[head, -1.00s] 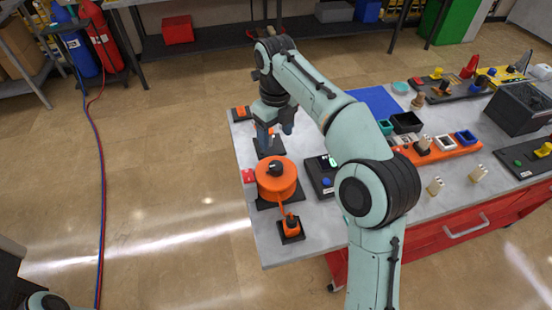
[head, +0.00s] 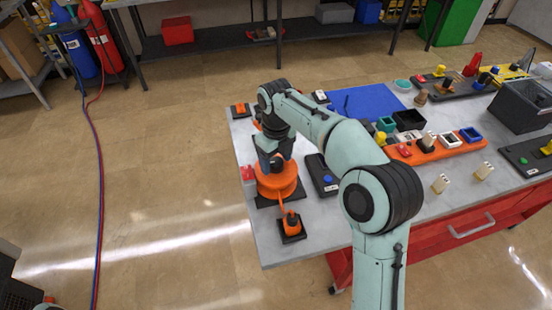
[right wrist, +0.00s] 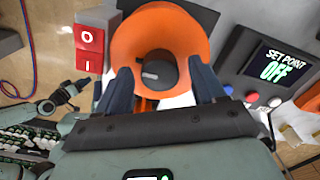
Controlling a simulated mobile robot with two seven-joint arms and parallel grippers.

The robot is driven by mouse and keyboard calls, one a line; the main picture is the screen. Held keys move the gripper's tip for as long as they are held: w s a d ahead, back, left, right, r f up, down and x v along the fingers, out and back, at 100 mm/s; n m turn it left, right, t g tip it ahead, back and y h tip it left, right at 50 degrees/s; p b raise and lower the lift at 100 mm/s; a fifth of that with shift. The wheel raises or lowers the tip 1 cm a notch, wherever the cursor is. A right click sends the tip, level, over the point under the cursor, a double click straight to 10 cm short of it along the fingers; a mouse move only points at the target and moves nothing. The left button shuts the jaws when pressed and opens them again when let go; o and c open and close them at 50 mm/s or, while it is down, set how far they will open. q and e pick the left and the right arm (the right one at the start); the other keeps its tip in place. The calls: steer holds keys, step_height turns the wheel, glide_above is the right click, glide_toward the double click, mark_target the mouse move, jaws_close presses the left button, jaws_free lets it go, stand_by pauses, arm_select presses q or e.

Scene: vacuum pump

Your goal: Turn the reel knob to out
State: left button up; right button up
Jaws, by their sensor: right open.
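The orange reel (head: 278,188) stands near the left edge of the table and also shows in the right wrist view (right wrist: 190,32). Its dark round knob (right wrist: 158,74) has a pale marker line and sits at the reel's centre. My right gripper (head: 277,161) points down over the reel. In the right wrist view the right gripper (right wrist: 160,72) is open, with one finger on each side of the knob and a visible gap to it. The lettering around the knob cannot be read.
A red-and-white switch (right wrist: 90,45) stands beside the reel. A black box (right wrist: 272,70) reading "SET POINT OFF" is on the other side. A small orange piece on a black base (head: 292,223) is in front. Bins and an orange tray (head: 440,150) lie right.

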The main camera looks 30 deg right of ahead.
steer(key=c, duration=1.1)
steer(key=shift+o, duration=0.2)
